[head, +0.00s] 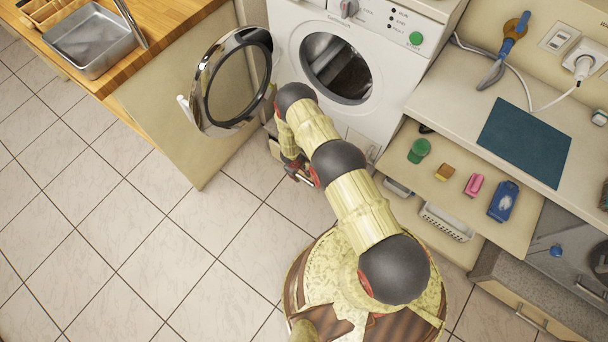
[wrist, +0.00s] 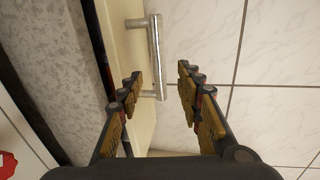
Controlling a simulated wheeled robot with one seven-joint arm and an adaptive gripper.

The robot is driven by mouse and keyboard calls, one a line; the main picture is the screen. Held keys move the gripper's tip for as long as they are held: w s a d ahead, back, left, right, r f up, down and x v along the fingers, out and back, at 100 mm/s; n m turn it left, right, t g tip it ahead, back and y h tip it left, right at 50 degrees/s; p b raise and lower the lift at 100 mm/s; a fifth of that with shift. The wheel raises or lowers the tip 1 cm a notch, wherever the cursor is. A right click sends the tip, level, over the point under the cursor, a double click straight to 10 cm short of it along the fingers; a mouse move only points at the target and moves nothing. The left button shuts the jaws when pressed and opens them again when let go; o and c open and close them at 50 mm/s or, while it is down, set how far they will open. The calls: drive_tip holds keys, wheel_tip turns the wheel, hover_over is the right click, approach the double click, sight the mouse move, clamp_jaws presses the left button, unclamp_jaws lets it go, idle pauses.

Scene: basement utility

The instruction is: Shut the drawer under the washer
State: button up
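The white washer (head: 372,122) stands at the top middle of the head view, its round door (head: 203,112) swung open to the left. Low at its front, a small part of what looks like the drawer (head: 275,148) shows beside my arm; the rest is hidden. In the wrist view, a cream drawer front (wrist: 127,42) carries a silver bar handle (wrist: 156,45). My gripper (wrist: 161,82) is open and empty, its fingers spread to either side of the handle's near end. I cannot tell whether they touch it. The gripper also shows low by the washer (head: 300,172).
At right, a pulled-out shelf (head: 455,208) holds a green container (head: 419,150) and several small items. Tiled floor is clear at lower left. Grey speckled material (wrist: 58,55) borders the drawer front.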

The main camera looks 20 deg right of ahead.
sight(301, 177)
drive_tip(key=f+b, duration=0.1)
drive_tip(key=f, duration=0.1)
drive_tip(key=d+f+b, duration=0.1)
drive_tip(key=f, duration=0.2)
drive_tip(key=w+f+b, duration=0.1)
drive_tip(key=f, duration=0.1)
drive_tip(key=shift+d+f, duration=0.2)
drive_tip(key=shift+f, duration=0.15)
drive_tip(key=shift+c, duration=1.2)
clamp_jaws()
